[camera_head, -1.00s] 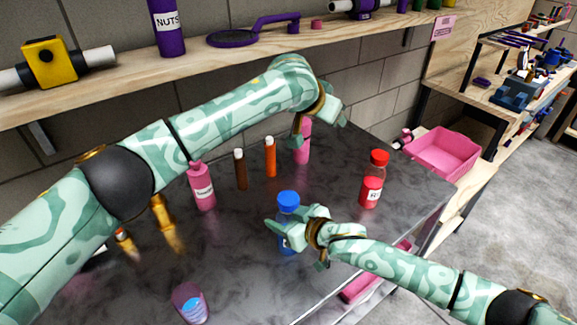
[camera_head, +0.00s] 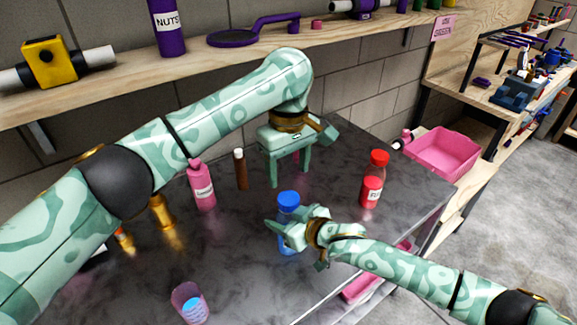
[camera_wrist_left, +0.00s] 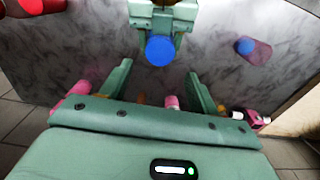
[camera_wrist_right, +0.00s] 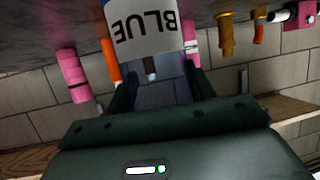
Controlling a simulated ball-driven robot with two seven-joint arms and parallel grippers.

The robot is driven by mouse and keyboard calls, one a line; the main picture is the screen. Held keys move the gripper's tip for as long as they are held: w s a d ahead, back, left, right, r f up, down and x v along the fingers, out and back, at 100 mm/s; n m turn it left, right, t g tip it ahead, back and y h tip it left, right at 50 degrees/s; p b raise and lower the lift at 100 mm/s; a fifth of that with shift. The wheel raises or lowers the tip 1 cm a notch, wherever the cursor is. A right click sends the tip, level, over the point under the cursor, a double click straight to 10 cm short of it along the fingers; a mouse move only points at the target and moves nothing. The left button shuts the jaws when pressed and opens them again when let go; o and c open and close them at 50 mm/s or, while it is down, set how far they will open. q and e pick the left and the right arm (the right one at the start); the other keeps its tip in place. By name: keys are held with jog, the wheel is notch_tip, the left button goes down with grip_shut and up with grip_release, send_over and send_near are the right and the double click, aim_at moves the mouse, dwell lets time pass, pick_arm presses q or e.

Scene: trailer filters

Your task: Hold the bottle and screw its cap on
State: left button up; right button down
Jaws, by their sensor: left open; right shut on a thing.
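The blue bottle (camera_head: 289,246) stands upright on the dark table with its blue cap (camera_head: 288,199) at its top; I cannot tell how tightly the cap sits. The cap also shows in the left wrist view (camera_wrist_left: 160,50). My right gripper (camera_head: 292,226) is shut on the bottle below the cap. In the right wrist view, the bottle's white BLUE label (camera_wrist_right: 143,30) is just beyond the fingers. My left gripper (camera_head: 290,178) is open and empty, fingers down, above the table and apart from the cap. The left wrist view shows the cap ahead of its fingers.
A red bottle (camera_head: 372,190) stands right of the blue one. A pink bottle (camera_head: 202,188) and a brown tube (camera_head: 240,170) stand to the left. A pinkish cup (camera_head: 189,303) is near the front. A wooden shelf (camera_head: 200,62) runs behind; a pink bin (camera_head: 442,152) is at right.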

aim_at(288, 198)
pick_arm(q)
jog(key=shift+f, duration=4.05)
jog(key=c, duration=1)
jog(key=m, duration=0.3)
jog(key=o, duration=1.1)
jog(key=shift+r, duration=0.1)
jog(key=shift+r, duration=2.2)
